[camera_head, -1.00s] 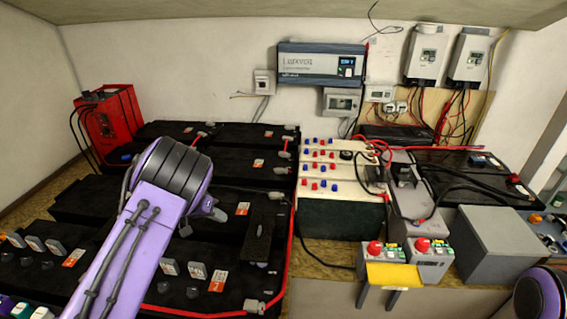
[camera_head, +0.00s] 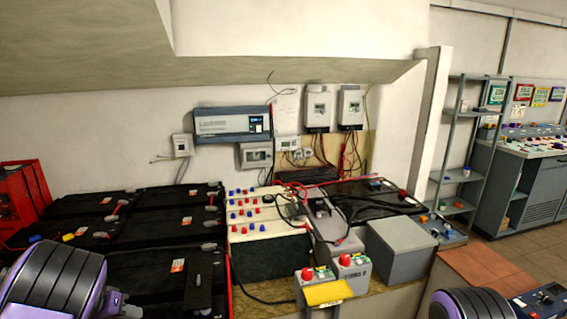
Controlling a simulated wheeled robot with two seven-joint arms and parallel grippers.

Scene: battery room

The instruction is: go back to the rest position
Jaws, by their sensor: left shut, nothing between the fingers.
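My left arm, purple with a black ribbed joint, comes in at the lower left corner. It is over the front of the black batteries (camera_head: 150,265). The part of my left gripper (camera_head: 122,306) that shows is small and grey, at the bottom edge beside the joint. It is shut with nothing held, and the rest is cut off or hidden by the arm. A purple and black joint of my right arm shows at the bottom edge, right of centre. My right gripper is out of view.
Red wires and a white battery bank (camera_head: 270,228) stand mid-table. Two grey boxes with red knobs (camera_head: 325,285) and a yellow plate (camera_head: 329,293) are at the front edge. A grey box (camera_head: 400,250) stands to their right. A shelf (camera_head: 462,150) and control desk (camera_head: 525,170) are further right.

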